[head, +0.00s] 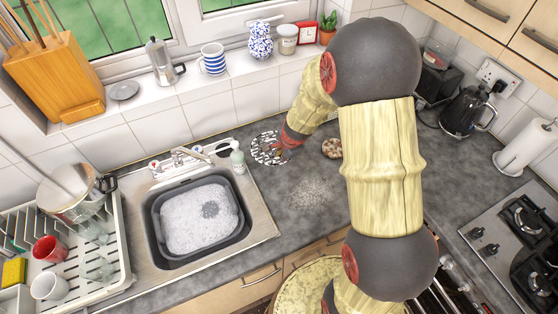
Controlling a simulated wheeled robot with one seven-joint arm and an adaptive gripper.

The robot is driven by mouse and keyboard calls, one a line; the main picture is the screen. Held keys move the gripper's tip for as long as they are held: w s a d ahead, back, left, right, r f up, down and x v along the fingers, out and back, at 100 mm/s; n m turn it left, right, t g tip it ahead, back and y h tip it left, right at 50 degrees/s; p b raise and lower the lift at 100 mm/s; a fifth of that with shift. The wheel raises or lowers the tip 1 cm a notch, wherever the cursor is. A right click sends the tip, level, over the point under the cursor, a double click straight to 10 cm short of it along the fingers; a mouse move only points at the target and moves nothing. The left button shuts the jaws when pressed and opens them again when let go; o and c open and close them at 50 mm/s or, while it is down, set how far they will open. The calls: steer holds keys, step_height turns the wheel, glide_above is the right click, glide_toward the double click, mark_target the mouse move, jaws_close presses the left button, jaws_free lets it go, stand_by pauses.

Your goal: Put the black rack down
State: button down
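The black rack (263,148) is a round, openwork black piece seen at the back of the grey counter, just right of the sink. My gripper (281,152) is at the rack's right side, at the end of my arm, which comes in from the right. The fingertips are small and partly hidden. I cannot tell whether they grip the rack or whether the rack touches the counter.
A sink (160,262) with a soapy basin (150,222) and a soap bottle (238,160) lie left of the rack. A brown speckled round item (332,148) sits right of it. A pale granular patch (312,193) lies on the counter (275,222) in front.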

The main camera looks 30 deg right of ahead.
steer(key=w+f, duration=0.1)
steer(key=f, duration=0.1)
steer(key=w+f, duration=0.1)
steer(key=w, duration=0.1)
steer(key=shift+d+f+b, duration=0.15)
steer(key=shift+f+b, duration=0.2)
steer(key=f+b, duration=0.1)
steer(key=f, duration=0.2)
steer(key=shift+w+f+b, duration=0.2)
steer(key=shift+f+b, duration=0.05)
steer(key=shift+b, duration=0.1)
steer(key=c, duration=2)
jaws_free()
steer(key=shift+c, duration=0.2)
